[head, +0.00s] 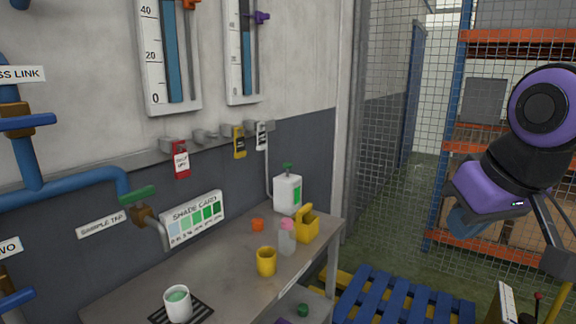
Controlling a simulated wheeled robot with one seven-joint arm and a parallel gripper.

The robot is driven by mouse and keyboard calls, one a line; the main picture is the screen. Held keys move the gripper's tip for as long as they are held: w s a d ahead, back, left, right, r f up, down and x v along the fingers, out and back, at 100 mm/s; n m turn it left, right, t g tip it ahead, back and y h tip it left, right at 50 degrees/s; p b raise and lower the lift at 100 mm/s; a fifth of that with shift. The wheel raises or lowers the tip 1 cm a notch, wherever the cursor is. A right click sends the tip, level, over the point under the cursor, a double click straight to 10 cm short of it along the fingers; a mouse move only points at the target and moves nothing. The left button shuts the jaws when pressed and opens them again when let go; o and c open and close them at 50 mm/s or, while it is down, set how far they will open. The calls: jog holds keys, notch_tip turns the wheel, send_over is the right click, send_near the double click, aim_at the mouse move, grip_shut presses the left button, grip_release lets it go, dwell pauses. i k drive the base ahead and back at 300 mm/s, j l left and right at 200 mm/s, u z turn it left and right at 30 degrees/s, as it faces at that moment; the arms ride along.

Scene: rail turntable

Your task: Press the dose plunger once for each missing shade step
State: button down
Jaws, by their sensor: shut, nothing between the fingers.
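The dose plunger (287,168) is a green knob on top of a white dosing bottle (283,196) with a green strip, at the back of the bench. The knob is up, and nothing touches it. The shade card (193,218) leans on the wall, its swatches running from pale to dark green; its small print is unreadable. A white cup (178,309) of pale green liquid stands on a black striped mat (198,312) at the front. My gripper (553,236) is partly in view at the right edge, shut, far from the bottle; its fingertips are not clear.
A yellow cup (266,262), a pink-topped clear bottle (287,239), an orange piece (257,225) and a yellow caddy (307,228) stand on the bench (226,275). The green-handled sample tap (140,196) is left. A blue pallet (400,298) lies right of the bench.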

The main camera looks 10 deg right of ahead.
aim_at(287, 166)
jog(key=i+l+u, duration=0.1)
jog(key=u, duration=0.35)
jog(key=l+u, duration=0.2)
jog(key=u, duration=0.2)
jog(key=i+l+u, duration=0.2)
jog(key=l, duration=0.5)
jog(key=i+l+u, duration=0.2)
jog(key=l, duration=0.45)
jog(key=l+u, duration=0.2)
jog(key=l, duration=1.15)
